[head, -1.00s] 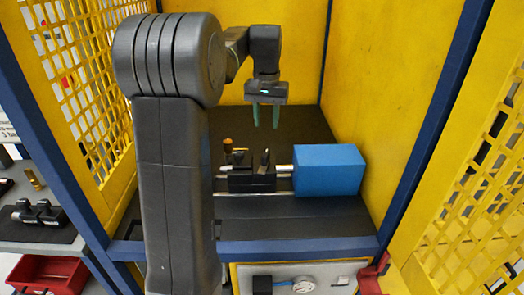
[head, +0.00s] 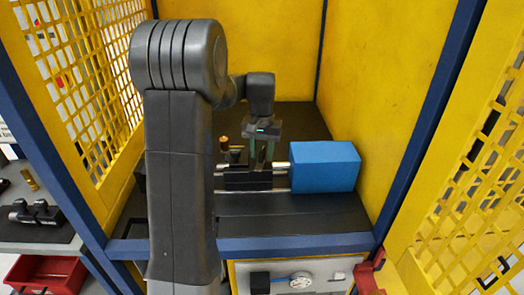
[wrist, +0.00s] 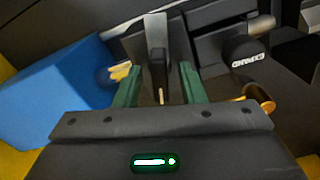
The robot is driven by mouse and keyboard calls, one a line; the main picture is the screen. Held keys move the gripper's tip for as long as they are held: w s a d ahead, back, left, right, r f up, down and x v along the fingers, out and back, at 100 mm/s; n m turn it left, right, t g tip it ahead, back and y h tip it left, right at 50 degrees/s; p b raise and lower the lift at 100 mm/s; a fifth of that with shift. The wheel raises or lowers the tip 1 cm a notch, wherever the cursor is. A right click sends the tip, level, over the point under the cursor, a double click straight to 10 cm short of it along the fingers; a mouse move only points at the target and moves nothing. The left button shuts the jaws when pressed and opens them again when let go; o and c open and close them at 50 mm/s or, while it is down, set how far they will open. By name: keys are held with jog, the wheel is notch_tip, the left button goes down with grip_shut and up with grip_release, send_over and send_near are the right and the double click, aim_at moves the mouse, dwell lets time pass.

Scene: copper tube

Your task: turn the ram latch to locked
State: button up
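My gripper (head: 262,160) is lowered over the black clamp device (head: 248,181) beside the blue ram housing (head: 325,167). Its two green fingers are apart, as the wrist view also shows (wrist: 158,88). An upright dark grey lever (wrist: 157,50), which looks like the ram latch, stands between the fingers. I see gaps on both sides of it and no clear grip. The blue housing fills the left of the wrist view (wrist: 55,95). In the head view the fingers partly hide the lever. I cannot read a locked or unlocked mark.
A round black knob marked EXPAND (wrist: 248,57) and a copper-coloured piece (wrist: 258,98) lie to the right in the wrist view. Yellow panels (head: 395,80) and blue posts enclose the bench. A gauge panel (head: 300,281) is below its front edge.

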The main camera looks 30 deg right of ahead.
grip_shut()
jog(key=m+p, duration=0.1)
jog(key=m, duration=0.2)
jog(key=shift+r+m, duration=0.1)
jog(key=shift+m, duration=0.3)
jog(key=m, duration=0.3)
jog(key=shift+m, duration=0.3)
jog(key=m, duration=0.3)
jog(key=shift+m+p, duration=0.3)
jog(key=shift+p, duration=0.1)
jog(key=shift+m, duration=1.8)
